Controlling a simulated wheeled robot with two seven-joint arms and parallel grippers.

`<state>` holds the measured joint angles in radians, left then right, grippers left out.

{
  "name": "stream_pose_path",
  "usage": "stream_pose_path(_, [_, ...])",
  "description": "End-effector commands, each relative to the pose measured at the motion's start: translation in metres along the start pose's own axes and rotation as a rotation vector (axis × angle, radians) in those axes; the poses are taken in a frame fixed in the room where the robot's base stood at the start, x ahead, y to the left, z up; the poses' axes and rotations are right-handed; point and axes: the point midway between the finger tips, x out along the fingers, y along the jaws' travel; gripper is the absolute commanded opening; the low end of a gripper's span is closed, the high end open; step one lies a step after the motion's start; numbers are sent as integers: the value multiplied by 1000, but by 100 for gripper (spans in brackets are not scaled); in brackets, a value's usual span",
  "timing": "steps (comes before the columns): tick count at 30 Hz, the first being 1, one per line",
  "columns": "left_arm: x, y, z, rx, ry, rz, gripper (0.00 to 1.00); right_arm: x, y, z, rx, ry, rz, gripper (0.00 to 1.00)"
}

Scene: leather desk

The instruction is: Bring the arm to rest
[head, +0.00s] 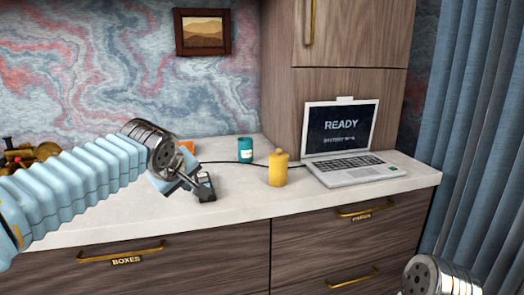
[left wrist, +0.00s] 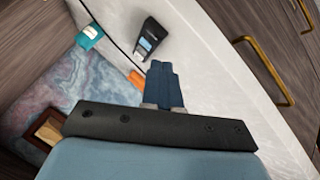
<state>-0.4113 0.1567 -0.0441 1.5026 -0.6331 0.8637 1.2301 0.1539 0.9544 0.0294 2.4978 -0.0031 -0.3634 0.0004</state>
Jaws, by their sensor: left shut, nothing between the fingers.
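My left arm comes in from the left in the head view, and its gripper (head: 186,181) is above the back left part of the white desk top (head: 240,207). In the left wrist view the blue fingers of the left gripper (left wrist: 164,68) are together, with nothing between them. A small dark handheld device with a screen (head: 206,188) is close by the gripper in the head view. It also shows beyond the fingertips in the left wrist view (left wrist: 151,38), apart from them. Of my right arm only a ribbed metal wrist part shows at the lower right; its fingers are out of frame.
A teal can (head: 245,150), a yellow lidded jar (head: 278,168) and an open laptop (head: 345,140) stand on the desk. A black cable runs behind the jar. An orange item (head: 187,146) and a brass object (head: 30,155) are partly hidden by my arm. The drawers are shut.

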Motion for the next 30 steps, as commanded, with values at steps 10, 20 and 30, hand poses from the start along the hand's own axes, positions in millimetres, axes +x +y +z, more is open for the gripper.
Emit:
stream_pose_path(10, [45, -10, 32, 83, -72, -12, 0, 0, 0, 0, 0, 0, 0, 0])
stream_pose_path(20, [118, -40, 95, 203, -207, -22, 0, 0, 0, 0, 0, 0, 0, 0])
stream_pose_path(30, [232, -167, 265, 359, -521, -11, 0, 0, 0, 0, 0, 0, 0, 0])
